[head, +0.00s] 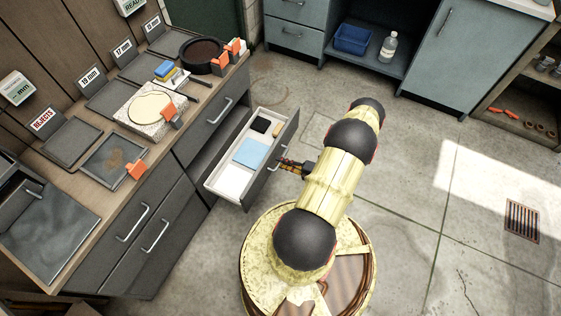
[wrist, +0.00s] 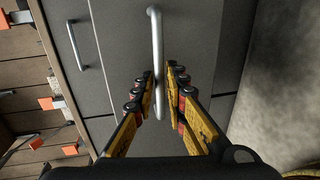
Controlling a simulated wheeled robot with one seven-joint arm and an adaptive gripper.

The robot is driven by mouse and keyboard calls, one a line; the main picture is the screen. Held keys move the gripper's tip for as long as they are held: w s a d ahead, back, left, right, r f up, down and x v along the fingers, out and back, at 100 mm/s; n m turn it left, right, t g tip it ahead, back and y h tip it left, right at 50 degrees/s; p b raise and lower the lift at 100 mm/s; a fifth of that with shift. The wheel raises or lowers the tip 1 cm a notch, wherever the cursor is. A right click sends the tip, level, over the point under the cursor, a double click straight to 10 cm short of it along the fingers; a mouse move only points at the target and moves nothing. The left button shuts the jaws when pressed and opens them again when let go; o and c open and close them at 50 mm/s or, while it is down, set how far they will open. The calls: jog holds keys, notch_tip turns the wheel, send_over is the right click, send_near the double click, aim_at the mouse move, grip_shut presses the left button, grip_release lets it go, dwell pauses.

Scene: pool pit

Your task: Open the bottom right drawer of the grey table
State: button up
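The grey table (head: 160,270) stands at the left in the head view, with dark grey fronts and metal handles. Its bottom right drawer (head: 228,189) is pulled out well clear of the table, below a shut upper drawer (head: 208,125). A light blue item and a small black item lie on its pale inside. My gripper (head: 286,166) is at the drawer's front. In the wrist view, my gripper's fingers (wrist: 163,82) stand on either side of the vertical-looking metal handle (wrist: 157,45). A gap shows between the handle and the right finger; contact on the left is unclear.
Trays, a stone plate (head: 150,110), a dark round dish (head: 203,55) and orange clips crowd the tabletop. Blue-grey cabinets (head: 430,60) line the back, with a blue bin (head: 352,39) and a bottle (head: 389,46). The concrete floor (head: 400,180) on the right is mostly clear.

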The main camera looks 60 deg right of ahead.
jog(key=v, duration=1.1)
dwell(0.3)
